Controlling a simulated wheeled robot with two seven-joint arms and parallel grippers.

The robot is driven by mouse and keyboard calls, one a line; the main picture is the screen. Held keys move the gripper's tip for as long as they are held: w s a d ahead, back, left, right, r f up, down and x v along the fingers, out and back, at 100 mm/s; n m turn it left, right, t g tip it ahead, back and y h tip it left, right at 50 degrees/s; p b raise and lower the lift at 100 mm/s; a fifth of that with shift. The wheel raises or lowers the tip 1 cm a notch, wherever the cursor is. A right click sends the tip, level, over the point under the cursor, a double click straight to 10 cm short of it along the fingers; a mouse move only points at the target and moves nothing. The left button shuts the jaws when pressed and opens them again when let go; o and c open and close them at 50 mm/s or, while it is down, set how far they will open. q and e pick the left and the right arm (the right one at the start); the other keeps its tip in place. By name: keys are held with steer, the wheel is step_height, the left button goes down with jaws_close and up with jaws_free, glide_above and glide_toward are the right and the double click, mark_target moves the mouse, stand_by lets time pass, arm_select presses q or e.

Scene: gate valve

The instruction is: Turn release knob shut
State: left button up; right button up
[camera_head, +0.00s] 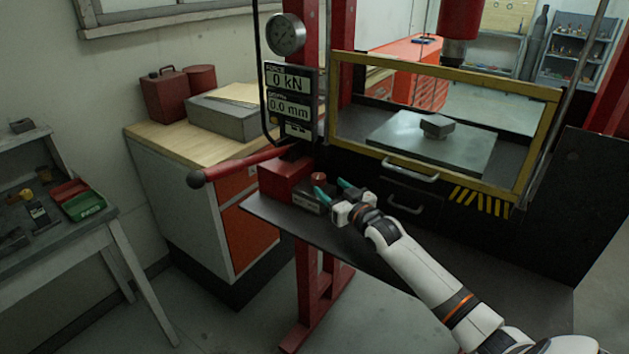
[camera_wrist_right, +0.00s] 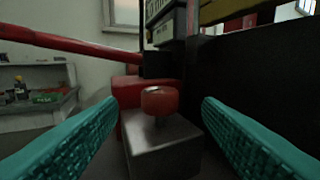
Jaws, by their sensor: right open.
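The release knob (camera_wrist_right: 160,101) is a small round red knob on a short stem, standing on top of a grey metal block (camera_wrist_right: 162,150). In the head view the knob (camera_head: 319,178) sits at the front of the press, beside the red pump housing (camera_head: 284,180). My right gripper (camera_head: 334,191) is open with teal fingers, close to the block. In the right wrist view, the fingers (camera_wrist_right: 158,128) lie left and right of the knob, which is ahead between them with clear space on both sides. I see no contact. My left gripper is not in view.
A red pump lever (camera_head: 240,164) with a dark ball end reaches left above the shelf (camera_head: 345,240). A yellow-framed guard (camera_head: 445,72) stands behind the knob. The gauge panel (camera_head: 290,95) shows 0 kN and 0.0 mm. A wooden-topped cabinet (camera_head: 160,140) stands at left.

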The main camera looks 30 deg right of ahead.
mark_target(323, 184)
steer(key=w+b, duration=0.1)
steer(key=w, duration=0.1)
steer(key=w+b, duration=0.1)
steer(key=w, duration=0.1)
steer(key=shift+f, duration=0.4)
steer(key=w+b, duration=0.2)
steer(key=w, duration=0.1)
steer(key=shift+w+b, duration=0.25)
steer(key=shift+b, duration=0.05)
steer(key=shift+w+r, duration=0.15)
steer(key=shift+w, duration=0.15)
steer(key=shift+w+r, duration=0.1)
steer(key=shift+w, duration=0.15)
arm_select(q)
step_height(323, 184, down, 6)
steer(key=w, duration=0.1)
arm_select(e)
steer(key=shift+c, duration=0.3)
